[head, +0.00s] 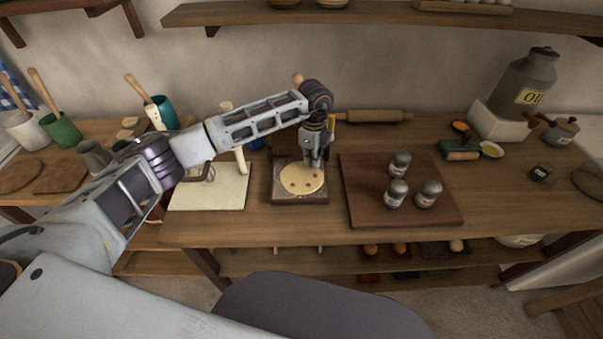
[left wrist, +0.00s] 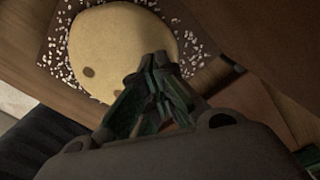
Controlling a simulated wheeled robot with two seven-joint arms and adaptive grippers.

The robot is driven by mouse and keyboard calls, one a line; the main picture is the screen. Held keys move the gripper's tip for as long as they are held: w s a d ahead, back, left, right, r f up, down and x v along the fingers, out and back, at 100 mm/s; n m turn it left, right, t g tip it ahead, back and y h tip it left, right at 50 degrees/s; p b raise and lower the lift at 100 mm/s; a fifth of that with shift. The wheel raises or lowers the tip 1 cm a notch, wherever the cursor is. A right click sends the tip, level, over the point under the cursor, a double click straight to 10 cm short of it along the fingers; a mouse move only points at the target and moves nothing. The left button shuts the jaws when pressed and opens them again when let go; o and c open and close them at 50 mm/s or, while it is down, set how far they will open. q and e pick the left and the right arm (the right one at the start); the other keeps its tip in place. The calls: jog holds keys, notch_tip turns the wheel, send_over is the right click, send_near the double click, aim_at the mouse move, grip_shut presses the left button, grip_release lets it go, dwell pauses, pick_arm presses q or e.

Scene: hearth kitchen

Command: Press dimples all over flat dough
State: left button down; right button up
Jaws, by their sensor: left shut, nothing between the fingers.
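The flat dough (head: 300,181) is a pale yellow round lying on a small dark board (head: 300,199) in the middle of the table. Several small dark dimples show in it. In the left wrist view the dough (left wrist: 115,40) fills the upper left, with dimples on its lower left part, and the board around it is speckled white. My left gripper (head: 315,164) points down over the far right part of the dough, fingers shut and empty. In the left wrist view its fingertips (left wrist: 158,62) overlap the dough's edge; I cannot tell whether they touch it. My right gripper is out of view.
A brown board with three grey-lidded shakers (head: 398,192) stands right of the dough. A pale board (head: 208,195) lies left, beneath my left arm. A rolling pin (head: 373,116) lies behind. The table's front strip is clear.

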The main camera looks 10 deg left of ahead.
aim_at(305, 177)
pick_arm(q)
jog(key=shift+f+b, duration=0.45)
jog(key=shift+f, duration=0.35)
jog(key=shift+s+f, duration=0.1)
jog(key=shift+f, duration=0.1)
dwell(1.3)
jog(key=shift+r, duration=0.1)
jog(key=shift+r+p, duration=0.55)
jog(key=shift+r, duration=0.3)
jog(key=shift+s+a+p, duration=0.25)
jog(key=shift+s+p, duration=0.1)
jog(key=shift+s, duration=0.35)
jog(key=shift+s+a+p, duration=0.25)
jog(key=shift+s+p, duration=0.1)
jog(key=shift+s, duration=0.3)
jog(key=shift+s+a+p, duration=0.25)
jog(key=shift+s+p, duration=0.1)
jog(key=shift+s, duration=0.35)
jog(key=shift+f+b, duration=0.5)
jog(key=shift+f, duration=0.3)
